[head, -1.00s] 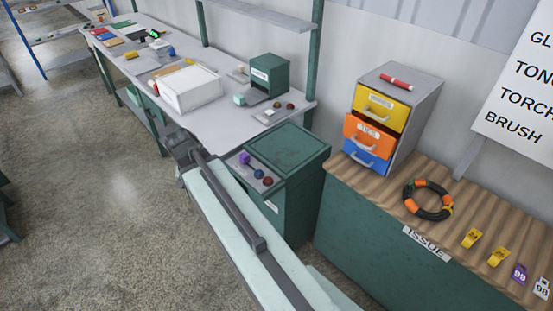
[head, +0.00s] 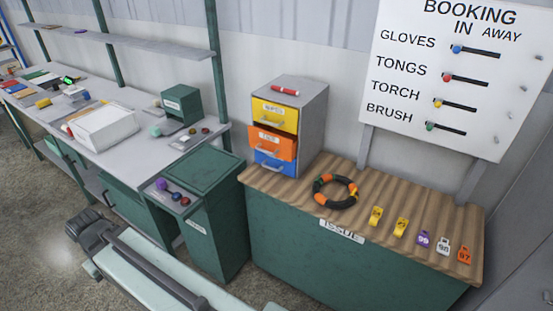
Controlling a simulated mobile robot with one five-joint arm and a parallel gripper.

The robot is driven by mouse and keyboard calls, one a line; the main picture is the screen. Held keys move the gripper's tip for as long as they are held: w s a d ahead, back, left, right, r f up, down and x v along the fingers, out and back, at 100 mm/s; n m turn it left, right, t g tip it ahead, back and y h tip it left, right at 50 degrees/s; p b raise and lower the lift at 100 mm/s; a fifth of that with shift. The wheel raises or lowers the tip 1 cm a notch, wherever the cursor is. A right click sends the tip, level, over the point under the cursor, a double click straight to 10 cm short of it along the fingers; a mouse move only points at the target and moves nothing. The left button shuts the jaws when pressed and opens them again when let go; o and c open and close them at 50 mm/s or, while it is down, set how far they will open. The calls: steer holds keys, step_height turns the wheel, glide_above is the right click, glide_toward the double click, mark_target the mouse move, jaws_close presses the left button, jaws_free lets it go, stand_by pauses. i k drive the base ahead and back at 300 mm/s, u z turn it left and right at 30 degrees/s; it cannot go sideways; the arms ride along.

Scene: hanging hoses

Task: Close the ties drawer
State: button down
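A grey cabinet (head: 314,115) with three drawers stands on the wooden counter top. Its middle orange drawer (head: 272,144) sticks out past the yellow top drawer (head: 274,115) and the blue bottom drawer (head: 275,163). The drawers have pale labels, too small to read surely; I cannot confirm which one says ties. My arm reaches in from the bottom edge, and its dark end, my gripper (head: 84,224), is at the lower left, well away from the cabinet. I cannot make out its fingers or whether it is open.
A red marker (head: 285,91) lies on the cabinet. A black and orange ring (head: 335,191) and several numbered tags lie on the counter (head: 290,186). A green floor cabinet (head: 217,235) stands between the counter and the workbench (head: 125,145). A booking board (head: 450,75) hangs behind.

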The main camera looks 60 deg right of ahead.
mark_target(271, 141)
steer(key=u, duration=0.35)
steer(key=i, duration=1.05)
steer(key=z, duration=0.5)
